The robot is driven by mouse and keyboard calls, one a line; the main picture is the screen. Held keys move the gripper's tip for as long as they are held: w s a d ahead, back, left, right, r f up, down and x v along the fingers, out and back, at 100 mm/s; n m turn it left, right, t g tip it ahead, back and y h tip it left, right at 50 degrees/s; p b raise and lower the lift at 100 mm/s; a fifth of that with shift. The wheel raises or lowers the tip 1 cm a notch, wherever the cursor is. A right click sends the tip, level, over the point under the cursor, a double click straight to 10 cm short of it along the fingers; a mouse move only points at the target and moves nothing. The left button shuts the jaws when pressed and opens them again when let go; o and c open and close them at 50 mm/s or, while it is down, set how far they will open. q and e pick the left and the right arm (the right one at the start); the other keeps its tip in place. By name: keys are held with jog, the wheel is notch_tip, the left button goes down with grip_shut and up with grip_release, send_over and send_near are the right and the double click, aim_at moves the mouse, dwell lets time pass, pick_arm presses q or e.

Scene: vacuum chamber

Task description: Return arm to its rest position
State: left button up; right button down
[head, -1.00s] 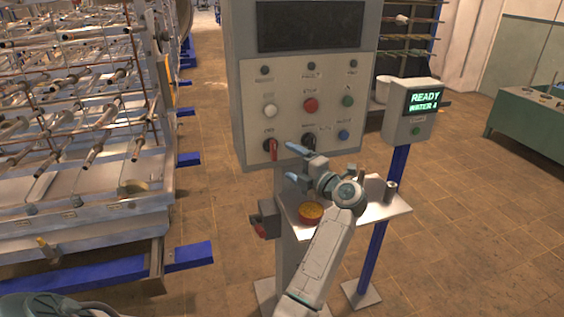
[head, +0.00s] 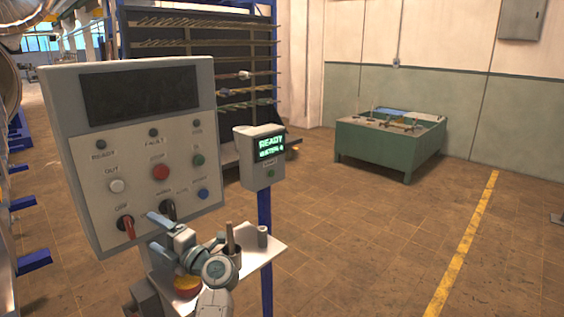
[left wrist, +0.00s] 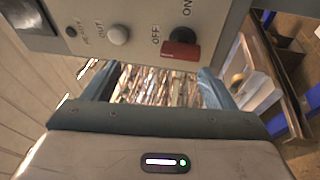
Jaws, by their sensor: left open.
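My left gripper (head: 158,232) is in front of the lower edge of the grey control panel (head: 62,170) in the head view, its arm coming up from the bottom. Its blue-grey fingers are spread with nothing between them, as the left wrist view (left wrist: 157,78) also shows. A red-handled switch (head: 127,228) and a dark rotary knob (head: 168,210) are on the panel close to the gripper. In the left wrist view, a red handle (left wrist: 180,50) lies beyond the fingers, apart from them, near OFF and ON labels. My right gripper is not in view.
A small shelf (head: 262,250) below the panel holds a red-and-yellow round item (head: 187,286) and cylindrical holders close to my arm. A display box (head: 262,160) reading READY stands on a blue post. A green bench (head: 375,150) is further back. Floor on the right is clear.

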pick_arm(q)
jog(key=s+d+f+m+t+h, duration=0.6)
jog(key=m+h, duration=0.5)
jog(key=m, duration=0.4)
jog(key=s+d+f+m+t+h, duration=0.3)
jog(key=s+d+f+m+h, duration=0.4)
jog(key=m+h, duration=0.65)
jog(key=s+f+m+g+y, duration=0.35)
jog(key=s+f+g, duration=0.35)
jog(key=s+f, duration=0.3)
jog(key=s+a+f+g+y, duration=0.2)
jog(key=s+a+f+g, duration=0.15)
jog(key=s, duration=0.45)
jog(key=s+a+f+g+y, duration=0.2)
jog(key=s+a+g, duration=0.15)
jog(key=s, duration=0.45)
notch_tip(320, 180, down, 31)
jog(key=a+g, duration=0.1)
jog(key=a, duration=0.2)
jog(key=s+f+g, duration=0.1)
jog(key=s+f, duration=1.6)
jog(key=s, duration=0.1)
jog(key=shift+s+a+f+n, duration=0.25)
jog(key=shift+a+f+n, duration=0.05)
jog(key=shift+a, duration=0.15)
